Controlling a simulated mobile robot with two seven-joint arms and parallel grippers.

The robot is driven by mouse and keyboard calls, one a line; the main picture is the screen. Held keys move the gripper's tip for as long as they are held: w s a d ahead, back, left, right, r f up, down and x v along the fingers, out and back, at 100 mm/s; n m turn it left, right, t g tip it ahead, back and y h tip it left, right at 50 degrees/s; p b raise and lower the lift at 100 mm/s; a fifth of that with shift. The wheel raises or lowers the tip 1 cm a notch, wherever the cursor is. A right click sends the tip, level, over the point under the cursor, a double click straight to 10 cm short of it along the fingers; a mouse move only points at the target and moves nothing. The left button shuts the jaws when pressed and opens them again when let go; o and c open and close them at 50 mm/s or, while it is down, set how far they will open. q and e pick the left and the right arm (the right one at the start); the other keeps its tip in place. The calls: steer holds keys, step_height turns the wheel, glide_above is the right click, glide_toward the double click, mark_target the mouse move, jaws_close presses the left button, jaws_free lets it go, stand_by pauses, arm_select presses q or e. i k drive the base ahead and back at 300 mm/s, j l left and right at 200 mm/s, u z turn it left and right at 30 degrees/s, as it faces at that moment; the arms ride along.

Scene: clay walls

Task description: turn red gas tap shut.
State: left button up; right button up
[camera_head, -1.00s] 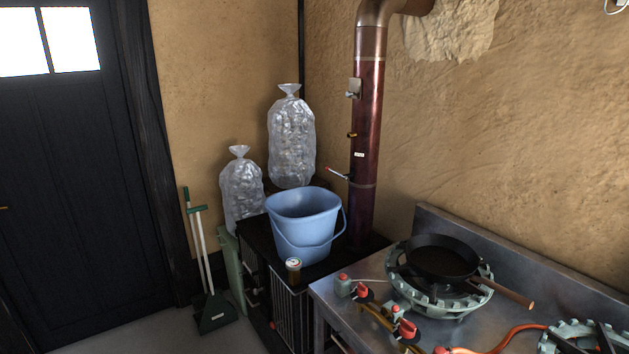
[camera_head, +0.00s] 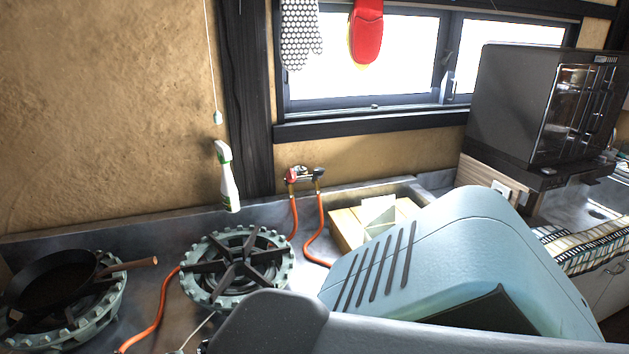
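A gas tap (camera_head: 304,176) with red parts is mounted at the back of the steel counter, below the window and just right of the dark post. Two orange hoses (camera_head: 293,216) run down from it. Its handle is too small to tell whether it is turned open or shut. Neither of my grippers is in view. Nothing is seen touching the tap.
A ring burner (camera_head: 238,265) and a black pan (camera_head: 50,283) occupy the left counter. A spray bottle (camera_head: 228,180) stands behind. A wooden box (camera_head: 346,228) is right of the hoses. A large pale blue slotted shape and a dark grey shape block the lower right.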

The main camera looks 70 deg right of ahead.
mark_target(291, 176)
steer(key=z, duration=2.15)
steer(key=u, duration=1.55)
steer(key=z, duration=1.45)
steer(key=i+l+z, duration=0.15)
steer(key=l, duration=0.2)
